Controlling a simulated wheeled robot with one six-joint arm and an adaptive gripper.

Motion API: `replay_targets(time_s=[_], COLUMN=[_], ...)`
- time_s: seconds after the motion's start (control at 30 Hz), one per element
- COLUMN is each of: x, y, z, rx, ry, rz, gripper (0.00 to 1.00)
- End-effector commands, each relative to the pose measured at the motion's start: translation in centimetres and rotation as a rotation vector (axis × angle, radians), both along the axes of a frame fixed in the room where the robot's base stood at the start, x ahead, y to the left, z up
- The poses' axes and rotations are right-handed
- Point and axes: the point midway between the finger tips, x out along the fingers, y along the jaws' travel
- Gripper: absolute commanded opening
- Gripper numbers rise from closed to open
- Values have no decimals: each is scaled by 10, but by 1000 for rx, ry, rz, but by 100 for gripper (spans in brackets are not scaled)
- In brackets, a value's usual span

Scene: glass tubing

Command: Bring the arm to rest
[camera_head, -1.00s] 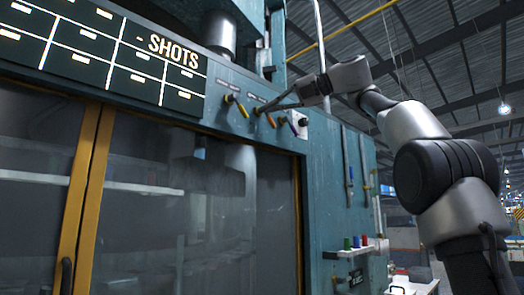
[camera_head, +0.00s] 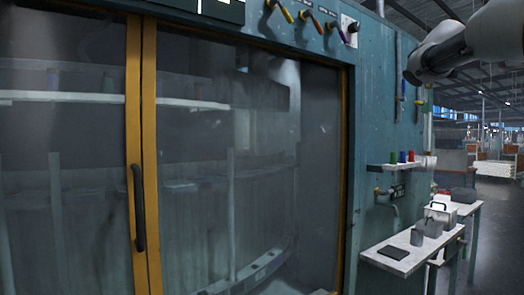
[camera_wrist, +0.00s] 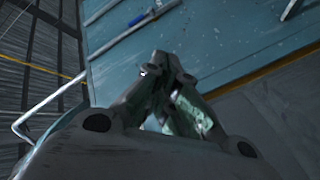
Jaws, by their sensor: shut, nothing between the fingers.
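My gripper (camera_wrist: 172,62) shows in the wrist view with its fingertips together and nothing between them. It is in front of the teal machine's side wall (camera_wrist: 200,40), apart from the levers. In the head view only part of my arm shows at the upper right, and the gripper itself cannot be made out there. The yellow, red and purple levers (camera_head: 305,18) sit at the top of the machine's front panel, and nothing touches them.
The machine's glass doors (camera_head: 230,150) with yellow frames and a black handle (camera_head: 138,208) fill the left. A small shelf (camera_head: 395,166) holds coloured pieces. A white side table (camera_head: 385,243) bears grey blocks and a dark pad. The floor (camera_head: 500,240) at the right is open.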

Motion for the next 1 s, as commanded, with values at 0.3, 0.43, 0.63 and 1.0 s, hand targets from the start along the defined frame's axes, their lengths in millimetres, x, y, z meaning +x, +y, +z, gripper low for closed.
replay_targets(time_s=[0.3,0.43,0.63,1.0], x=[-127,-196,-312,-383], y=[3,28,81,120], z=[-237,-319,-423,-460], rx=[429,571,759,815], ry=[497,694,959,968], rz=[-218,-270,-302,-204], gripper=[0,0,0,0])
